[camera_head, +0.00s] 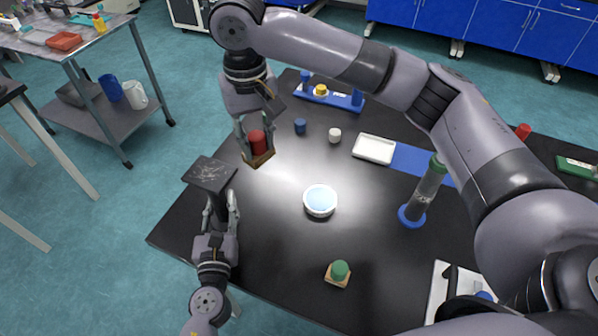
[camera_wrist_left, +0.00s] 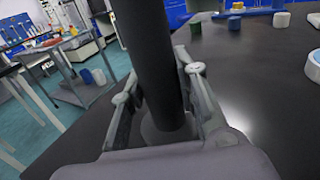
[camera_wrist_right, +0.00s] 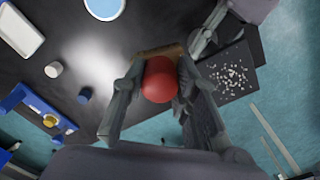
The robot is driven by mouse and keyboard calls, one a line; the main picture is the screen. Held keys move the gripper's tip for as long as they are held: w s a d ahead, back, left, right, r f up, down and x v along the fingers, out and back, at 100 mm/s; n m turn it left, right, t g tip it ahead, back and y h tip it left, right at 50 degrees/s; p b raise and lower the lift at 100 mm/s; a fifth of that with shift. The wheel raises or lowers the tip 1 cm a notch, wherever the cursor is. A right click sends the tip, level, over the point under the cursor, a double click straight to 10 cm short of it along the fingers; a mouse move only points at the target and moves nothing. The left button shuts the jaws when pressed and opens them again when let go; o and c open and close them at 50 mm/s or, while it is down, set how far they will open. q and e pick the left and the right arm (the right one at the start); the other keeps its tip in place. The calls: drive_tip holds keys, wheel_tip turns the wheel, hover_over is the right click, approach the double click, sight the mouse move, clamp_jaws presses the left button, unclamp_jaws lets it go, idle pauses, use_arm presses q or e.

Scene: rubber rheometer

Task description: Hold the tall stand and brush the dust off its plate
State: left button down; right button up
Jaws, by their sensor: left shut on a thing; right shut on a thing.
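The tall stand has a black square plate (camera_head: 209,174) with pale dust specks on top, clearer in the right wrist view (camera_wrist_right: 232,72). Its dark column fills the middle of the left wrist view (camera_wrist_left: 150,65). My left gripper (camera_head: 221,207) is shut around the column below the plate. My right gripper (camera_head: 254,138) is shut on the red knob of a brush (camera_head: 257,144) with a wooden block. The brush is right of the plate, apart from it; its underside is hidden. The red knob also shows between the fingers in the right wrist view (camera_wrist_right: 158,80).
A white dish with a light blue inside (camera_head: 320,201) and a green-knobbed wooden block (camera_head: 339,272) stand to the right. A blue cap (camera_head: 300,126), white cup (camera_head: 335,135), white tray (camera_head: 374,149) and tall clear cylinder (camera_head: 428,187) stand farther off. The stand is near the table's left edge.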

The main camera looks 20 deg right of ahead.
drive_tip(key=w+a+r, duration=0.3)
drive_tip(key=a+r, duration=0.4)
drive_tip(key=a, duration=0.6)
drive_tip(key=shift+d+f, duration=0.15)
drive_tip(key=shift+f, duration=3.45)
drive_tip(key=shift+d+f, duration=0.1)
drive_tip(key=shift+f, duration=0.1)
drive_tip(key=shift+s+d+f, duration=0.1)
drive_tip(key=shift+s+d, duration=0.2)
drive_tip(key=shift+c, duration=0.5)
drive_tip(key=shift+s+d, duration=2.15)
drive_tip(key=shift+s, duration=0.05)
drive_tip(key=shift+w+a, duration=2.5)
drive_tip(key=shift+a, duration=0.15)
wheel_tip(320, 180, up, 2)
drive_tip(key=shift+w+r, duration=0.15)
drive_tip(key=shift+r, duration=2.95)
